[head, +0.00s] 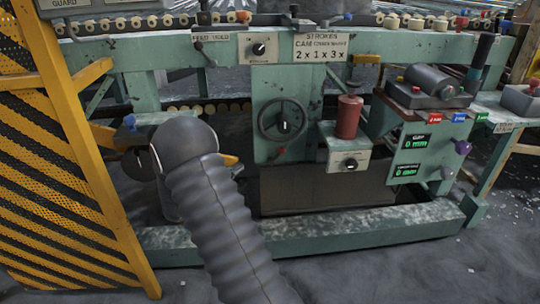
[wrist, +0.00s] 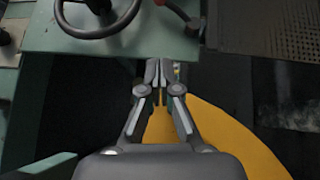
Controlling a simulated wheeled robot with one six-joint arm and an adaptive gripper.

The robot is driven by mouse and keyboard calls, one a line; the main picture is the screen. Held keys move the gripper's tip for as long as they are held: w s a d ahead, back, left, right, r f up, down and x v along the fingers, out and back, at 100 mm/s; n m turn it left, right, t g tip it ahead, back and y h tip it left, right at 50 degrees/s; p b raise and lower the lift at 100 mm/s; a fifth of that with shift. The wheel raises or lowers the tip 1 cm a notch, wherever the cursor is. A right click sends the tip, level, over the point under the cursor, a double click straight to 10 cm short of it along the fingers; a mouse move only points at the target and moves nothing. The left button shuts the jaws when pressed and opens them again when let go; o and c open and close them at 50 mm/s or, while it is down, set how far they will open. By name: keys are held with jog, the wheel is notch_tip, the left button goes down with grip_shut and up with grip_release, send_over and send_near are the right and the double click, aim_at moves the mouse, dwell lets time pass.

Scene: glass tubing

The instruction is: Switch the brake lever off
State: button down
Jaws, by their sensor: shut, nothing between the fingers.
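My gripper (wrist: 158,72) is shut and empty in the wrist view, its fingertips just below the front edge of a green panel. A short lever with a dark arm and a reddish end (wrist: 168,6) is at the top of that view, above and slightly right of the fingertips and apart from them. I cannot tell for certain that it is the brake lever, or which position it is in. In the head view my dark ribbed arm hides the gripper and part of the machine behind it.
A handwheel (wrist: 98,14) sits left of that lever; a black handwheel (head: 283,119) also shows in the head view. A yellow curved part (wrist: 232,137) lies beneath my gripper. A yellow-and-black striped guard (head: 62,175) stands at left. A red cylinder (head: 348,117) stands at centre right.

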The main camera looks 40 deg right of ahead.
dwell(0.3)
send_near(276, 156)
jog(key=w+d+r, duration=0.3)
jog(key=w, duration=0.1)
jog(key=shift+s+d, duration=0.45)
jog(key=shift+d, duration=0.3)
jog(key=shift+s+d, duration=0.45)
jog(key=shift+d, duration=0.25)
jog(key=shift+s+d, duration=0.45)
jog(key=shift+d, duration=0.3)
